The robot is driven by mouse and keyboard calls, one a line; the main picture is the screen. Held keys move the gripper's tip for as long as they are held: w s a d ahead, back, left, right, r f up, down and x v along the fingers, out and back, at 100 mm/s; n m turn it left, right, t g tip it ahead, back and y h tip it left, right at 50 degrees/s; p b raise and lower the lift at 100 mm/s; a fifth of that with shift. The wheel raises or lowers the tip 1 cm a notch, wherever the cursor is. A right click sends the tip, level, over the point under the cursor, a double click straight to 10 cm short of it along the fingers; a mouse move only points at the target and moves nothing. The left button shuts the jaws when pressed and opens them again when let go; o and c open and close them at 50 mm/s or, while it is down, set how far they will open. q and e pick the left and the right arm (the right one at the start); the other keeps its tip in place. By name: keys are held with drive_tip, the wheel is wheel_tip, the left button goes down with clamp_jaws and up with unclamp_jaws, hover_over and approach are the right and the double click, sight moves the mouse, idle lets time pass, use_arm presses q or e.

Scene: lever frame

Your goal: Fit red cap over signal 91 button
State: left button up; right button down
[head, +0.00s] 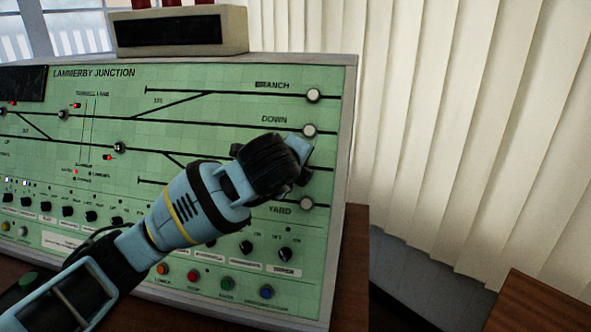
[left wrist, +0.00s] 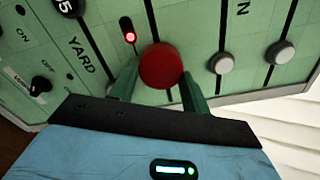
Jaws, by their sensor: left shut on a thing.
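My left gripper (head: 303,160) is in front of the right part of the green LAMMERBY JUNCTION panel (head: 225,130), between the DOWN and YARD lines. In the left wrist view its fingers (left wrist: 160,92) are closed on the round red cap (left wrist: 162,66). The cap faces the panel, over the end of a black track line. Whatever button lies behind the cap is hidden, and I cannot tell whether the cap touches it. No label 91 is readable. My right gripper is not in view.
White buttons stand close by at the DOWN line (head: 310,131), the BRANCH line (head: 314,96) and the YARD line (head: 307,203). A small red lamp (left wrist: 129,37) glows beside the cap. Black knobs (head: 284,254) sit lower down. Pale blinds (head: 450,120) hang right of the panel.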

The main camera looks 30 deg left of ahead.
use_arm(q)
drive_tip(key=shift+w, duration=0.1)
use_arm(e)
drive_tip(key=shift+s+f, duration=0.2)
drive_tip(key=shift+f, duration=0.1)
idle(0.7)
use_arm(q)
drive_tip(key=o, duration=1.5)
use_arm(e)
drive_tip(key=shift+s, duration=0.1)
use_arm(q)
drive_tip(key=p+v, duration=0.2)
drive_tip(key=v, duration=0.6)
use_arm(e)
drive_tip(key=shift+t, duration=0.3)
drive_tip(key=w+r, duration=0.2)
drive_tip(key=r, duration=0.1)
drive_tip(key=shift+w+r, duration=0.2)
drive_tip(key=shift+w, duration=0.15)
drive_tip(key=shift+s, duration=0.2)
